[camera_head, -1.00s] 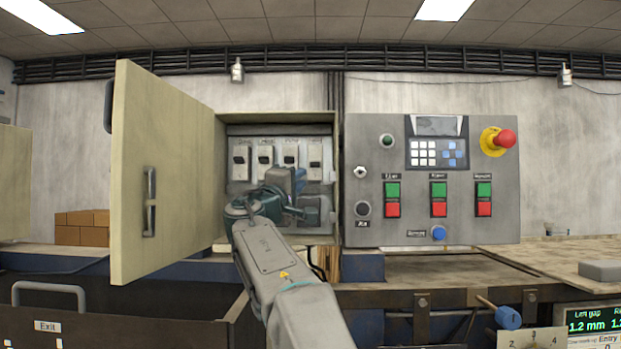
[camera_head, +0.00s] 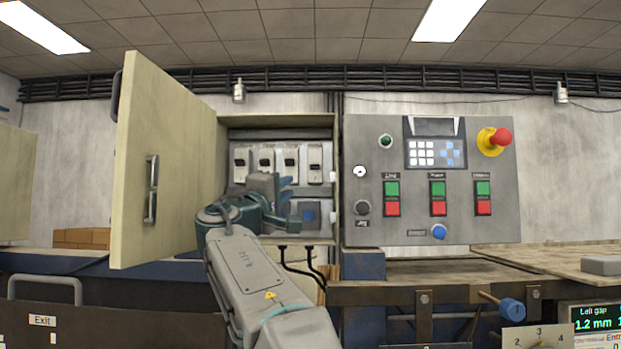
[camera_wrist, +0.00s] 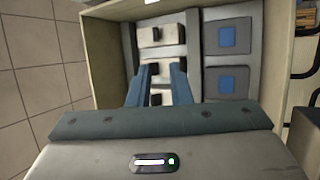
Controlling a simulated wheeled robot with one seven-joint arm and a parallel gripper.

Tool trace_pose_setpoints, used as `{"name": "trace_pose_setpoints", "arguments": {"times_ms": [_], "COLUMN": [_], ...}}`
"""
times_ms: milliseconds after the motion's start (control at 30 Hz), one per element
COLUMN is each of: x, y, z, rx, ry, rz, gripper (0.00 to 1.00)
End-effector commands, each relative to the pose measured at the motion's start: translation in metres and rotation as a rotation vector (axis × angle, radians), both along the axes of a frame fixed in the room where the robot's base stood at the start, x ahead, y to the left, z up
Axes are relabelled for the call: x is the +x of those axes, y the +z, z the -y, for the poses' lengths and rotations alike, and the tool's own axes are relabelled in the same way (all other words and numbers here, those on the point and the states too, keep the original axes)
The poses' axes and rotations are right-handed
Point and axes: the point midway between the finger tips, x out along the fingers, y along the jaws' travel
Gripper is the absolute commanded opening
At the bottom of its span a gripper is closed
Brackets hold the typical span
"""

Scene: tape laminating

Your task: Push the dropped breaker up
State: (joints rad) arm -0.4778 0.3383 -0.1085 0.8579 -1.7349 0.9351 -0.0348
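The open cabinet (camera_head: 226,121) holds a row of several pale breakers with dark toggles: the leftmost breaker (camera_head: 240,164), the second (camera_head: 266,158), the third (camera_head: 291,160) and the rightmost (camera_head: 315,163). The head view is too small to tell which toggle is down. My gripper (camera_head: 272,180) is at the lower edge of the row, in front of the second and third breakers. In the sideways wrist view, my gripper (camera_wrist: 161,66) has its two blue fingers apart, with pale breaker faces visible between them. It appears empty. Contact with a toggle cannot be told.
The cabinet door (camera_head: 165,170) stands open on the left. A grey control panel (camera_head: 400,225) with buttons and a red emergency knob (camera_head: 502,136) is close on the right. Blue square units (camera_wrist: 228,38) sit below the breaker row. Cables hang below the cabinet.

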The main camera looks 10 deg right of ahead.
Motion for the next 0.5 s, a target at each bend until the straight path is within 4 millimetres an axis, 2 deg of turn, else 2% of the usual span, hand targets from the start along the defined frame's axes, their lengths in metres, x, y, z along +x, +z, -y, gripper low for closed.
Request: {"name": "trace_pose_setpoints", "arguments": {"times_ms": [300, 500], "x": [-0.017, -0.021], "y": [-0.010, -0.010], "z": [-0.013, -0.015], "rx": [0.000, 0.000], "ry": [0.001, 0.000], "rz": [0.000, 0.000], "gripper": [0.18, 0.18]}}
